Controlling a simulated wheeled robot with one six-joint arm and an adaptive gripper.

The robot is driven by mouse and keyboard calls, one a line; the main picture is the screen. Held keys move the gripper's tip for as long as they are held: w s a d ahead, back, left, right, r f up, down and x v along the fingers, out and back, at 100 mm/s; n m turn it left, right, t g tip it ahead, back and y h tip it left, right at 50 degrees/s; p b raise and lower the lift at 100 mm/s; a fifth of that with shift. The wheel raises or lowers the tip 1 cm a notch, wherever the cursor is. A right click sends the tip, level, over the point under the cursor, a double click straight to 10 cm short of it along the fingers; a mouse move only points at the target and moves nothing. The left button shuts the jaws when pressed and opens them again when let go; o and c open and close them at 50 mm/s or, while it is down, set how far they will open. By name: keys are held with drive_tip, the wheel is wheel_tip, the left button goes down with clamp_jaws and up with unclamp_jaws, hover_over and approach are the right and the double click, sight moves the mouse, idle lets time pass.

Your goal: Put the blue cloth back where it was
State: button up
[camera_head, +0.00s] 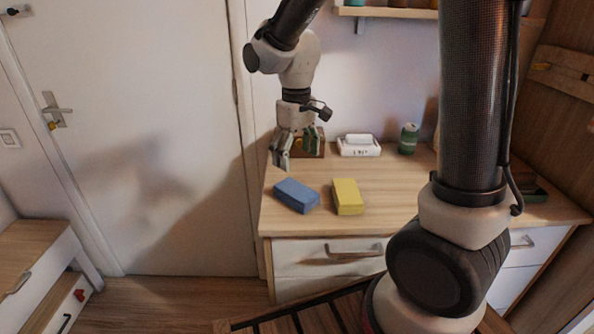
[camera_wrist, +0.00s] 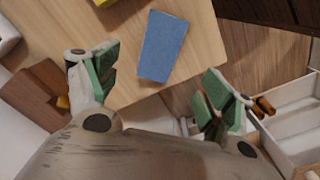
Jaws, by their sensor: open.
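The blue cloth (camera_head: 296,195) is a flat folded block lying on the wooden top of the cabinet (camera_head: 400,215), near its front left. In the wrist view the blue cloth (camera_wrist: 162,46) lies beyond the fingertips, between their lines and not touched. My gripper (camera_head: 296,153) is above the left back part of the top, behind the cloth. Its green-padded fingers are spread apart and empty in the wrist view (camera_wrist: 158,80).
A yellow block (camera_head: 348,196) lies just right of the cloth. A brown wooden box (camera_head: 318,146), a white dish (camera_head: 359,149) and a green can (camera_head: 408,138) stand along the back. A shelf (camera_head: 390,13) is above. A door (camera_head: 140,140) is to the left.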

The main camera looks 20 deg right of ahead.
drive_tip(key=s+d+r+m+t, duration=0.2)
drive_tip(key=s+d+r, duration=0.4)
drive_tip(key=s, duration=0.3)
drive_tip(key=s+d+r+m+t, duration=0.2)
drive_tip(key=s+d+r, duration=0.3)
drive_tip(key=s+d, duration=0.4)
drive_tip(key=shift+s+r+m, duration=0.35)
drive_tip(key=shift+s+m, duration=0.2)
drive_tip(key=shift+m, duration=0.15)
